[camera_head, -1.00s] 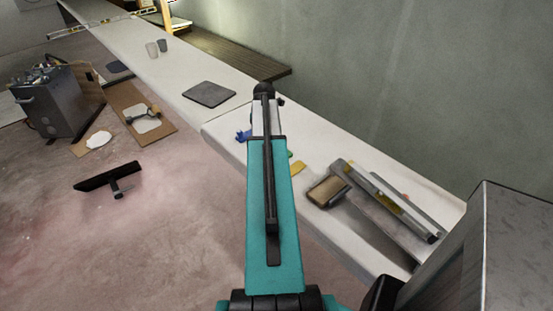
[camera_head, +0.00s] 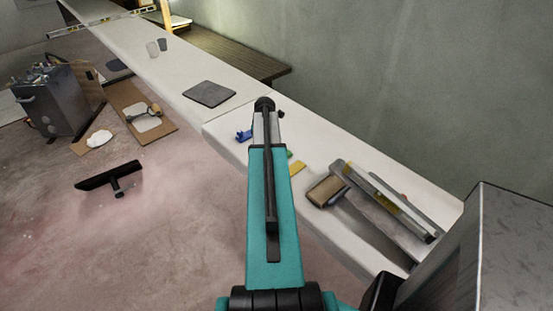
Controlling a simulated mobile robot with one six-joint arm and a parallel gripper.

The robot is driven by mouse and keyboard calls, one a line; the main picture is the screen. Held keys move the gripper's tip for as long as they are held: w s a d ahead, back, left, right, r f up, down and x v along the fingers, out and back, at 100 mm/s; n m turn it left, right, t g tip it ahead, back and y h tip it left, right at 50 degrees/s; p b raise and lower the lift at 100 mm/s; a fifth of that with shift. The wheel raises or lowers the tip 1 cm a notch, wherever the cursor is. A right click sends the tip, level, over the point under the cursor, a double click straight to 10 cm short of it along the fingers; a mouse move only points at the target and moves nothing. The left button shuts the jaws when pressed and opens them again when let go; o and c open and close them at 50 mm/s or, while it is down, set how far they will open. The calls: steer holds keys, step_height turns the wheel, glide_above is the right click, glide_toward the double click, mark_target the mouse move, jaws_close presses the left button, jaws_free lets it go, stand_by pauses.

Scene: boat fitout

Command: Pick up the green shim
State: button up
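A small green piece, the green shim (camera_head: 289,154), lies on the white bench (camera_head: 330,148), just right of my teal arm. Only a little of it shows, and the arm may cover the rest. A yellow piece (camera_head: 297,168) lies just in front of it. A blue piece (camera_head: 243,135) lies on the bench to the left of the arm. My gripper cannot be made out; the arm's far end hides that area, so I cannot see its fingers or its distance from the shim.
A tool with a wooden block (camera_head: 325,190) and a metal level-like bar (camera_head: 390,200) lie on the bench at right. A wall rises behind the bench.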

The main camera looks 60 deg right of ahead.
steer(key=shift+c, duration=0.3)
jaws_close()
steer(key=shift+r, duration=0.15)
steer(key=shift+r+b, duration=1)
steer(key=shift+r, duration=3.85)
